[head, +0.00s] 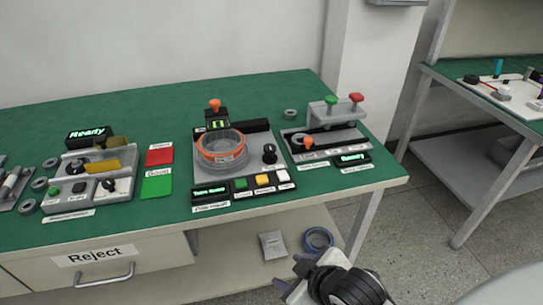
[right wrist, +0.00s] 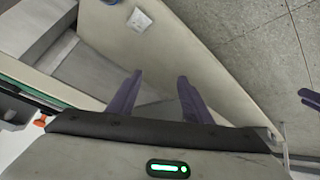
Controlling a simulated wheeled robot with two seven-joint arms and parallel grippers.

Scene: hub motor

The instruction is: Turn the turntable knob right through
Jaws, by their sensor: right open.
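The turntable station stands in the middle of the green bench in the head view. Its round turntable (head: 222,151) has a clear wall and an orange rim. A small black knob (head: 269,153) stands on the plate to the right of the turntable; I take it to be the turntable knob. My right gripper (head: 292,273) is low in front of the bench, well apart from the knob. In the right wrist view its two purple fingers (right wrist: 158,92) are spread with nothing between them. My left gripper does not show in the head view.
A lit display (head: 209,193) and several buttons line the station's front. A fixture with green and red knobs (head: 333,112) stands right of it, red and green cards (head: 157,186) left. A shelf (head: 265,270) below holds a blue ring (head: 318,240). Open floor lies to the right.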

